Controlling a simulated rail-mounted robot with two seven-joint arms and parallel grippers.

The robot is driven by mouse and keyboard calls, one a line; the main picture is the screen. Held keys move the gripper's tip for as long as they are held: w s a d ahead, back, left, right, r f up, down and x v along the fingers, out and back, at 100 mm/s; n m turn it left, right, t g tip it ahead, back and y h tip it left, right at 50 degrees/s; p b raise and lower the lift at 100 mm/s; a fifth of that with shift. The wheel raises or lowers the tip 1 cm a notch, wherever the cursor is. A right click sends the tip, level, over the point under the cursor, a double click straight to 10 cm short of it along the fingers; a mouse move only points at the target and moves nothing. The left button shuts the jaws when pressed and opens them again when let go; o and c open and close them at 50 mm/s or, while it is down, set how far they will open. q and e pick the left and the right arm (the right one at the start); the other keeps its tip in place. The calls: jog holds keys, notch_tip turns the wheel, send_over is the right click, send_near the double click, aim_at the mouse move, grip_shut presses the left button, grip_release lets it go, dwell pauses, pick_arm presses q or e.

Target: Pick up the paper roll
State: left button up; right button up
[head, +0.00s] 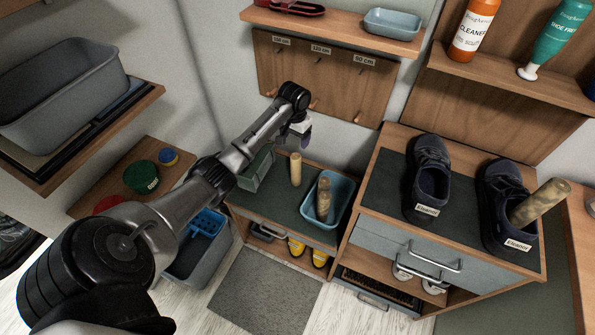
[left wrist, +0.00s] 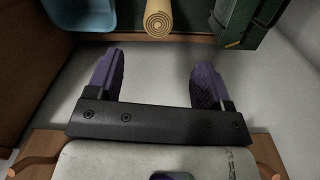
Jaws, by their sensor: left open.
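A pale beige paper roll (head: 296,169) stands upright on the dark green bench top (head: 288,202). In the left wrist view its spiral end (left wrist: 158,24) faces the camera, beyond and roughly between the fingertips. My left gripper (head: 300,133) is open and empty, apart from the roll; in the head view it shows above it, partly hidden by my arm. Its purple fingers (left wrist: 155,72) are spread wide in the left wrist view. A brown mottled roll (head: 324,197) lies in a blue tray (head: 345,188) beside the paper roll. My right gripper is not in view.
A green box (head: 258,165) stands left of the roll. Pegs stick out from a wooden wall board (head: 335,80) behind. At right, a grey-blue drawer cabinet (head: 395,245) bears dark shoes (head: 429,178); one holds another mottled roll (head: 541,203). A shelf with a grey bin (head: 60,95) is at left.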

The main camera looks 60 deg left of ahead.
aim_at(295, 156)
pick_arm(q)
notch_tip(295, 156, down, 7)
jog(key=shift+f+b, duration=0.2)
jog(key=shift+b, duration=0.4)
jog(key=shift+d+f+b, duration=0.2)
jog(key=shift+f+b, duration=0.45)
jog(key=shift+f, duration=2.1)
jog(key=c, duration=1.2)
